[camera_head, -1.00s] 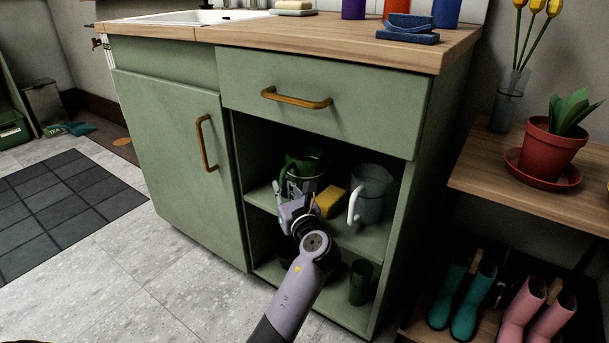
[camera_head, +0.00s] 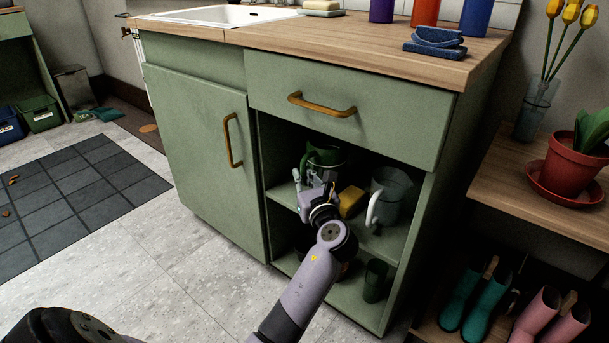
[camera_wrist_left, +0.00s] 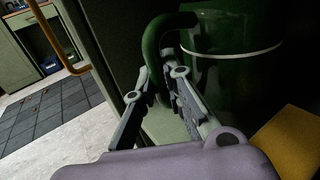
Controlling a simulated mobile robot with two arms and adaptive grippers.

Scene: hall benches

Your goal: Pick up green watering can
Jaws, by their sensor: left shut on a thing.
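The green watering can (camera_head: 323,157) is in the open compartment of the green cabinet, at the left of the upper shelf. In the left wrist view its dark green body (camera_wrist_left: 230,50) with a pale band fills the upper right, and its curved handle (camera_wrist_left: 153,42) comes down towards the fingers. My left gripper (camera_head: 316,180) is in front of the can, shut on its handle; the fingers show in the wrist view (camera_wrist_left: 163,80). The can's lower part is hidden behind my gripper. Whether its base touches the shelf cannot be seen. My right gripper is not in view.
A yellow sponge-like block (camera_head: 351,201) and a grey translucent jug (camera_head: 392,194) stand close right of the can. A dark green cup (camera_head: 375,281) is on the lower shelf. The closed cabinet door (camera_head: 200,160) is left, the drawer (camera_head: 350,105) above. Open floor lies in front.

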